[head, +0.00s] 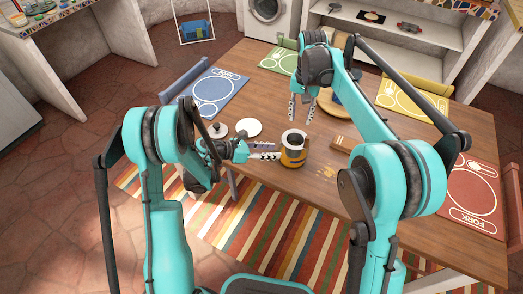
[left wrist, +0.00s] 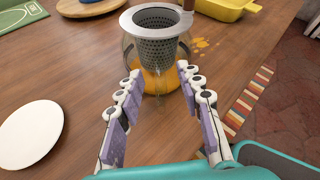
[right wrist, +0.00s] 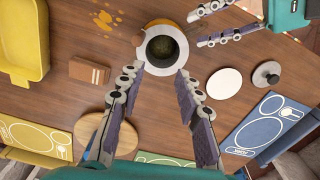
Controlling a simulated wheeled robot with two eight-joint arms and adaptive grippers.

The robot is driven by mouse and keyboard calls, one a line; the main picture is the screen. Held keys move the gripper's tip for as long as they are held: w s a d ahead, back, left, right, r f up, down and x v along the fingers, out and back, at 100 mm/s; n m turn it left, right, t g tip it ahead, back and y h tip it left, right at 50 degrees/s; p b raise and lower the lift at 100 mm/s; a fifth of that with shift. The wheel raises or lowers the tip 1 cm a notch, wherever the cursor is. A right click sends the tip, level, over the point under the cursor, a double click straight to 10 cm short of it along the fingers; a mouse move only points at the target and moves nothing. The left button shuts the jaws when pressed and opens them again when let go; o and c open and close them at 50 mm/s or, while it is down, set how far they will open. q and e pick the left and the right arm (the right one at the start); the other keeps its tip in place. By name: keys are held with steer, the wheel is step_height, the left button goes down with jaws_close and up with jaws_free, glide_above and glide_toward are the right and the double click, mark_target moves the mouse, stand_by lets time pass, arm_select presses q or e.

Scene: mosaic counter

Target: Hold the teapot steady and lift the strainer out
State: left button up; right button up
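The glass teapot (head: 291,158) holds orange liquid and stands upright on the wooden table; it also shows in the left wrist view (left wrist: 157,80). The strainer (left wrist: 155,42), a grey perforated basket with a wide rim, sits in its mouth. In the right wrist view I look down into the dark strainer (right wrist: 163,48). My left gripper (head: 266,151) is open and empty, level with the teapot's side, its fingertips just short of the glass; contact cannot be told. My right gripper (head: 301,109) is open and empty, pointing down above the table, behind the teapot in the head view.
A white saucer (right wrist: 225,83) and a knobbed lid (right wrist: 267,74) lie near the teapot. A brown block (right wrist: 89,70), a round wooden board (right wrist: 96,130) and a yellow dish (right wrist: 22,45) are on its other side. Orange patches (left wrist: 200,43) mark the table. Placemats line the edges.

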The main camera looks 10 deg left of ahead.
arm_select(q)
steer(key=shift+w+d+f, duration=0.1)
steer(key=shift+w+d, duration=0.05)
steer(key=shift+d, duration=0.15)
